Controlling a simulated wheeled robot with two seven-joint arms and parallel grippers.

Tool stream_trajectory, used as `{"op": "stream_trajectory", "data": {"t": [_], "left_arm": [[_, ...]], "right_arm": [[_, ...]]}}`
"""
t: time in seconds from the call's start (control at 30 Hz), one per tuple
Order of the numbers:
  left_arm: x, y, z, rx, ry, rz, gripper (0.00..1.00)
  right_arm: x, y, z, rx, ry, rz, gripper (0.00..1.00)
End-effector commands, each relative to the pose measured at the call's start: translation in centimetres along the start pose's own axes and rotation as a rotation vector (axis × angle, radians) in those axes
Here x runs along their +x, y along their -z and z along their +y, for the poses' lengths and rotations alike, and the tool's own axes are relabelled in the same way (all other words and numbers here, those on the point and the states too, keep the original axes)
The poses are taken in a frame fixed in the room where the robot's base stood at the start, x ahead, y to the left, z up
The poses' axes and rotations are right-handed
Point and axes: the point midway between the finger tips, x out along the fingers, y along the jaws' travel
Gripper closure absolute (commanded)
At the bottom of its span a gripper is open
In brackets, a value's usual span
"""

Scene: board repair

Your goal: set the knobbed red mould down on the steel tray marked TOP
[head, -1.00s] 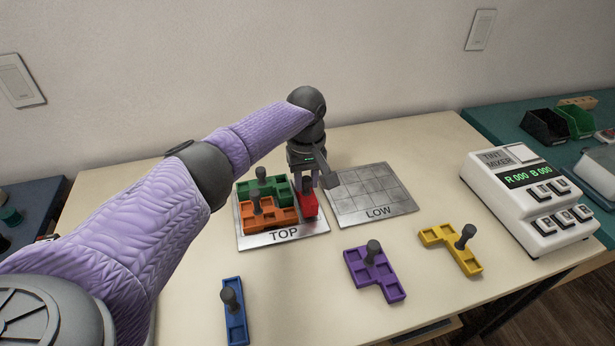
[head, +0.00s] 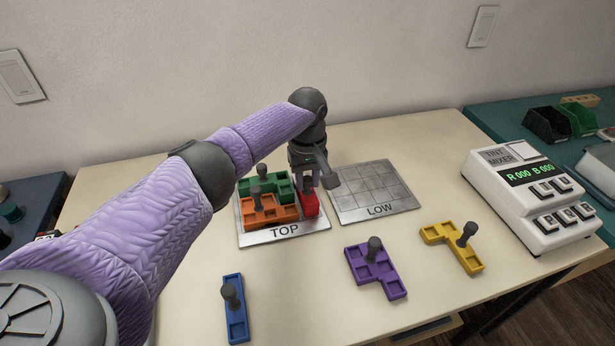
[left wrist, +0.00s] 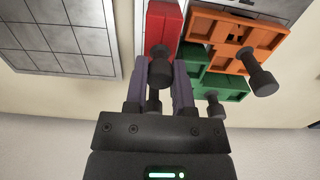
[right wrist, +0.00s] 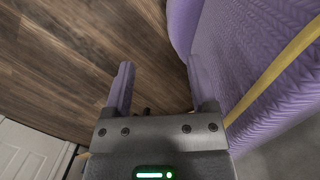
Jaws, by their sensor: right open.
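The red mould (head: 311,205) is a narrow bar at the right edge of the steel tray marked TOP (head: 285,233), beside the orange mould (head: 270,210). It also shows in the left wrist view (left wrist: 165,22), with a dark knob. My left gripper (head: 308,184) points down over it. Its fingers (left wrist: 160,72) are close in on both sides of the knob, shut on it. I cannot tell whether the mould's underside touches the tray. My right gripper (right wrist: 158,85) is open and empty above the floor, outside the head view.
A green mould (head: 250,186) lies behind the orange one on TOP. The tray marked LOW (head: 375,192) is empty. Blue (head: 236,318), purple (head: 385,280) and yellow (head: 455,250) moulds lie in front. A tint mixer (head: 525,200) stands at right.

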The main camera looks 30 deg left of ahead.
Motion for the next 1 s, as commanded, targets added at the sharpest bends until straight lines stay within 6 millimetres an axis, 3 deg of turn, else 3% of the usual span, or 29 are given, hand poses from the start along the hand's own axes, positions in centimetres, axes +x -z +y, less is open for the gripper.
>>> {"op": "stream_trajectory", "data": {"t": [0.03, 0.2, 0.47, 0.8, 1.0], "left_arm": [[0.0, 0.0, 0.0, 0.000, 0.000, 0.000, 0.60], [0.0, 0.0, 0.0, 0.000, 0.000, 0.000, 0.28], [-0.5, 0.0, 0.0, 0.000, -0.002, 0.001, 0.28], [-8.7, 0.0, 0.1, 0.001, -0.004, 0.002, 0.28], [-10.0, 0.0, 0.0, 0.001, -0.001, 0.000, 0.28]], "right_arm": [[0.0, -0.1, 0.1, -0.001, -0.002, -0.002, 0.27], [0.0, -0.1, 0.2, -0.001, -0.004, -0.002, 0.27], [-0.3, 0.4, 0.1, 0.001, -0.002, 0.005, 0.27], [-4.4, 1.8, -0.1, 0.004, 0.004, 0.059, 0.27], [-4.8, 1.8, -0.4, 0.001, 0.009, 0.063, 0.27]]}}
